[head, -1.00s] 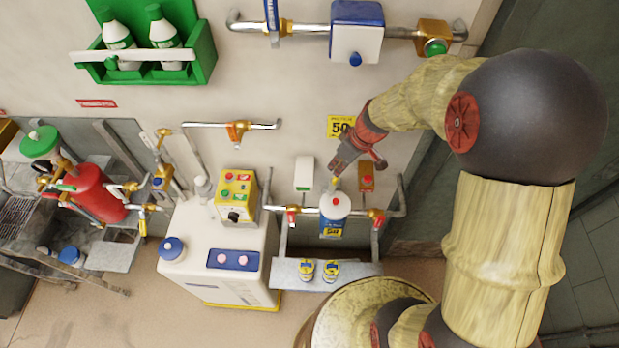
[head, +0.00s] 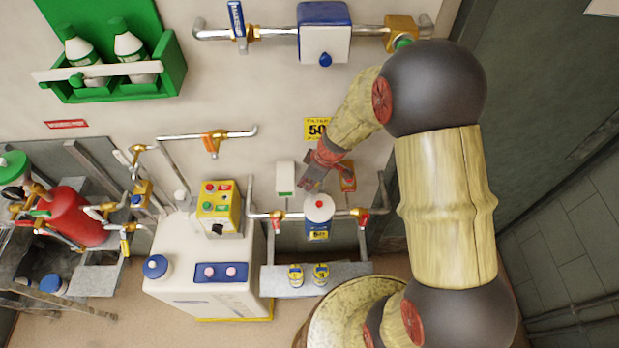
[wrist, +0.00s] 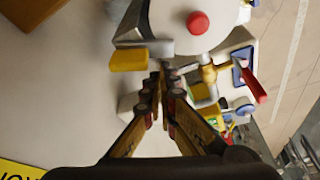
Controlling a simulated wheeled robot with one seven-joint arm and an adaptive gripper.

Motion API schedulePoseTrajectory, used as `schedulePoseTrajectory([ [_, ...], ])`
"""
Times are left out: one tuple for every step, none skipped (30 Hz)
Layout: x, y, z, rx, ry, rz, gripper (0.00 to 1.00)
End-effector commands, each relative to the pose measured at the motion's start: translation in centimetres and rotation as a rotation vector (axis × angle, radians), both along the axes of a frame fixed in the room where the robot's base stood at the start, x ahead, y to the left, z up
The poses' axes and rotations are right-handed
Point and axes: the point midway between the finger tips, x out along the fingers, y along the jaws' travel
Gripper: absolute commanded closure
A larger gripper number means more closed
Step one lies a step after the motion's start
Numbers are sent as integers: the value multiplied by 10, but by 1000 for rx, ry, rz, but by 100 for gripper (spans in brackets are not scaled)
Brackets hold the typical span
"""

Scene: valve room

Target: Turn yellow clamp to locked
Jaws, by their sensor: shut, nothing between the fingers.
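The filter housing (head: 319,208) has a white lid with a red button and a blue body with a yellow label. Its white lid also fills the top of the wrist view (wrist: 172,18). The yellow clamp (wrist: 128,60) shows in the wrist view as a short yellow tab on a grey bar at the lid's edge. My gripper (head: 308,187) is just above the lid in the head view and hides the clamp there. In the wrist view my gripper (wrist: 160,80) is shut and empty, its tips close beside the clamp's grey bar. I cannot tell whether they touch.
A white box with a green stripe (head: 286,179) and an orange box (head: 348,178) flank the gripper on the wall. Red-handled valves (head: 278,217) sit on the pipe beside the housing. A white machine (head: 200,257) stands left.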

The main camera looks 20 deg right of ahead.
Motion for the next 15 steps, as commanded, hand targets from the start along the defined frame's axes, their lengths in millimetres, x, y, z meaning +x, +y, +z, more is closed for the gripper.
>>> schedulePoseTrajectory([
  [0,1,-4,0,1,1,100],
  [1,1,-5,-1,0,1,100],
  [1,2,-6,-1,0,2,100],
  [2,2,-7,-2,-1,2,100],
  [2,2,-7,-1,-1,2,100],
  [2,2,-7,-1,-1,2,100],
  [2,2,-7,-1,-1,2,100],
  [2,2,-7,-1,-1,2,100],
  [2,2,-7,-1,-1,2,100],
  [2,2,-7,-1,-1,1,100],
  [2,2,-7,-1,-1,1,100],
  [2,2,-7,-1,-1,1,100],
  [2,2,-7,-1,-1,1,100],
  [2,2,-7,-1,-1,2,100],
  [2,2,-7,-1,-1,5,100],
])
